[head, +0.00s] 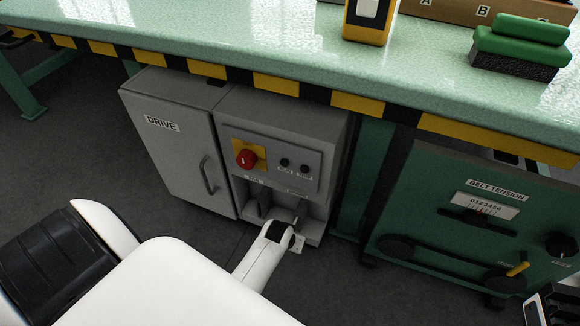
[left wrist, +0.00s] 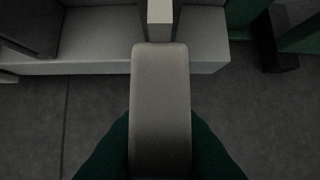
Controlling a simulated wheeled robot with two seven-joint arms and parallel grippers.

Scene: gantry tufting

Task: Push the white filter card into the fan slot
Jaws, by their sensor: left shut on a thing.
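My left arm reaches up from the bottom of the head view, and its gripper (head: 292,240) is low at the front of the grey drive cabinet (head: 186,120). The fan slot cannot be made out clearly.
The cabinet has a red stop button (head: 246,158) and a door handle (head: 208,176). The bench (head: 250,42) with its striped edge overhangs it. A green belt tension unit (head: 450,215) stands to the right. Dark floor (head: 70,120) is clear at the left.

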